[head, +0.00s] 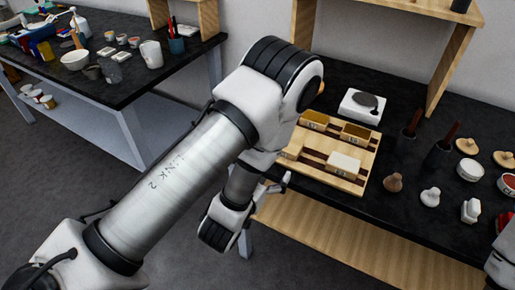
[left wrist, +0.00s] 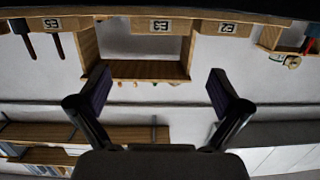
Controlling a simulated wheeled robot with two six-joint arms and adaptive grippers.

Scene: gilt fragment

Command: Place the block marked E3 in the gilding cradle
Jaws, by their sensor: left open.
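In the head view a pale wooden tray (head: 372,150) with dark strips holds several light wooden blocks. A cream-topped block (head: 343,163) sits at its front; ochre-topped ones (head: 355,133) sit behind. Their marks are too small to read there. In the left wrist view, upside down, a label like E3 shows on the middle block (left wrist: 180,28), with an E2-like label on another block (left wrist: 205,29). I cannot tell which part is the gilding cradle. My left gripper (left wrist: 157,90) is open and empty, near the tray's front left; my arm partly hides it in the head view.
A white device with a dark disc (head: 362,104) stands behind the tray. Dark upright tools (head: 438,152), small stoppers (head: 393,182) and lidded pots stand to its right. A wooden shelf (head: 445,65) stands at the back. A cluttered second table (head: 105,85) is at left.

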